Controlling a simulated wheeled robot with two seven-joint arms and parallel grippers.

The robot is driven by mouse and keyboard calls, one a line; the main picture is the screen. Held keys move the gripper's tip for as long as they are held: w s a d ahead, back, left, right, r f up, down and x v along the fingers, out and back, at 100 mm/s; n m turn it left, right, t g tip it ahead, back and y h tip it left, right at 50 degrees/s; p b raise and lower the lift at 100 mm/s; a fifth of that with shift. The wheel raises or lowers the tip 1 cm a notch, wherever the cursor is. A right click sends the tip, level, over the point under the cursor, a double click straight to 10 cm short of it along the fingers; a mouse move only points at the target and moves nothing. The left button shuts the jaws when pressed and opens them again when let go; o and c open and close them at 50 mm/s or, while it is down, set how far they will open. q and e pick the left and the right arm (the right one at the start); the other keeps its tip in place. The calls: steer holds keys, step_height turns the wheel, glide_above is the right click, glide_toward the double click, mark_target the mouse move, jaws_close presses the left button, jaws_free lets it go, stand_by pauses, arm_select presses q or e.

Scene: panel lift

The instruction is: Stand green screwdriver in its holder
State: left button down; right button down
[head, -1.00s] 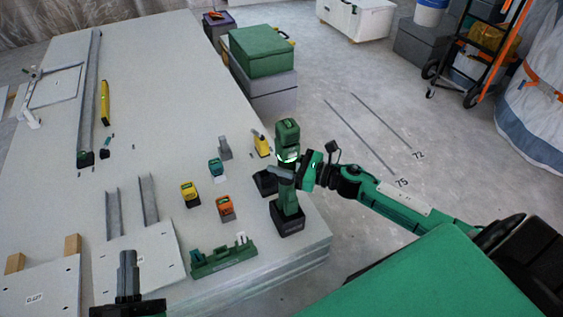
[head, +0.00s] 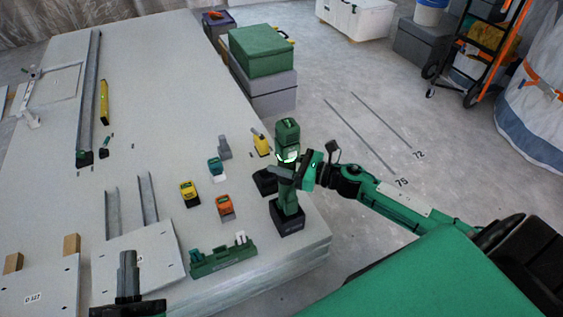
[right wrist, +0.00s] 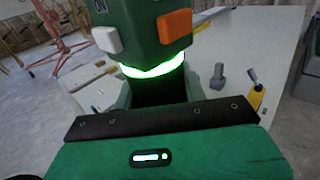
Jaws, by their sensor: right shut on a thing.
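The green screwdriver (head: 288,137) is a thick green power tool with a bright lit ring. It stands upright in a dark square holder (head: 287,222) at the right front corner of the white panel stack. My right gripper (head: 284,174) is shut on its body just below the lit ring. In the right wrist view the screwdriver (right wrist: 145,35) fills the top middle, with a white and an orange button; its lower end is hidden there. My left gripper (head: 128,280) is at the bottom left above a loose panel, seen from behind; its fingertips cannot be made out clearly.
A dark holder (head: 265,181) stands just left of the screwdriver, with a yellow tool (head: 261,145) behind it. Orange (head: 225,206), yellow (head: 189,193) and teal (head: 215,168) blocks sit nearby. A green rack (head: 222,259) lies in front. Open floor lies to the right.

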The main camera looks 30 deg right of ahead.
steer(key=shift+f+b, duration=2.6)
stand_by(2.1)
steer(key=c, duration=0.7)
jaws_free()
steer(key=shift+o, duration=1.4)
steer(key=shift+f, duration=0.15)
steer(key=o, duration=0.4)
steer(key=shift+s+d, duration=0.1)
steer(key=shift+s, duration=0.05)
steer(key=shift+b+v, duration=0.45)
steer(key=shift+v, duration=0.75)
steer(key=shift+s+d, duration=0.1)
steer(key=shift+s, duration=0.05)
